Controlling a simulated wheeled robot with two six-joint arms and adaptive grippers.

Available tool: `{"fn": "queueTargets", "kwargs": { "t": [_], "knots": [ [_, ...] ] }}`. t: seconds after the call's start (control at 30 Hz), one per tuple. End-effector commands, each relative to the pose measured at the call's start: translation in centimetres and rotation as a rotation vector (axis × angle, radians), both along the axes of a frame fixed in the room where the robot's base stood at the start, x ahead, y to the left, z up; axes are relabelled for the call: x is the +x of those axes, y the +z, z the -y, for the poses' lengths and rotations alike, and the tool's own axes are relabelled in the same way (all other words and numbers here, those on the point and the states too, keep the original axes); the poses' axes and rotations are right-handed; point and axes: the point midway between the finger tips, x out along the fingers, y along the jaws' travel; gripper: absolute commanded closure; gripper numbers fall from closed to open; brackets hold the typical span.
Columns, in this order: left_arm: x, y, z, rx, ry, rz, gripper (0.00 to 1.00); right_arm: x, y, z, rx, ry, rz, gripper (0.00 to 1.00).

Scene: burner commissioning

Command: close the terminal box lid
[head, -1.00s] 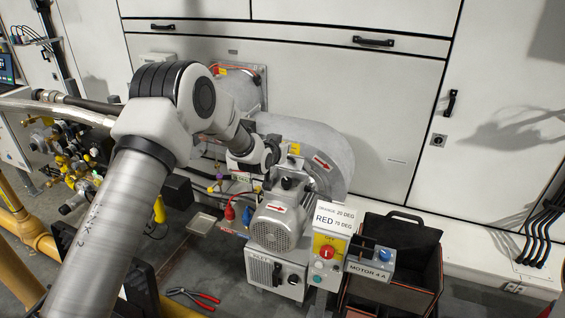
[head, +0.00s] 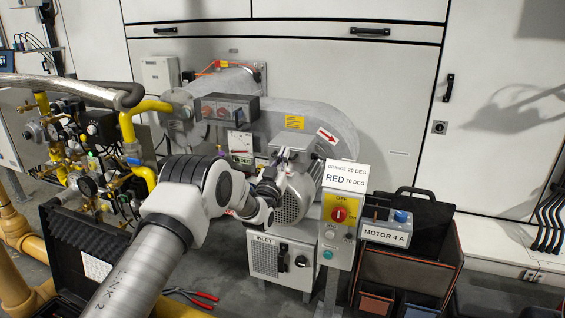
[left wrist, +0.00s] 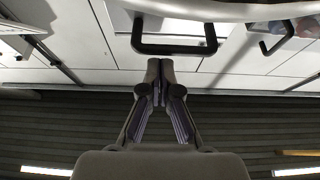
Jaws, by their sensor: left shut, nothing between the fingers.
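The grey motor (head: 296,197) sits in front of the round blower housing. Its terminal box is on top, mostly hidden behind my left gripper. The lid cannot be made out in that view. My right gripper is not in view.
A control post (head: 339,228) with a red knob and a MOTOR 4 A box (head: 386,234) stand right of the motor. Yellow gas piping (head: 128,127) is at left. Red-handled pliers (head: 192,295) lie on the floor.

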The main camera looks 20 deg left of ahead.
Motion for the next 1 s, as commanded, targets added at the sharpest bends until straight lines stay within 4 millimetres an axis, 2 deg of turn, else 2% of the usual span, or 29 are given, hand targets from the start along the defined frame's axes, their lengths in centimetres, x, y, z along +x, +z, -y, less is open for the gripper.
{"fn": "queueTargets", "kwargs": {
  "t": [0.03,0.23,0.77,0.87,1.0],
  "knots": [
    [0.0,-0.5,0.0,0.000,0.000,0.001,1.00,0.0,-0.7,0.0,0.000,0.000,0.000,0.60],
    [0.1,-1.5,0.0,0.000,0.000,-0.002,1.00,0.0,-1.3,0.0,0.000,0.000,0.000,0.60],
    [0.1,-2.1,0.0,-0.001,0.000,-0.011,1.00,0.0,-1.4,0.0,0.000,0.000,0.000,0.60],
    [0.1,-1.8,0.0,-0.001,0.000,-0.011,1.00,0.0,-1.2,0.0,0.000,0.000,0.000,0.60],
    [0.3,0.4,0.1,0.000,-0.001,-0.006,1.00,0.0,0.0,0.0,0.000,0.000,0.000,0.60]
  ]
}}
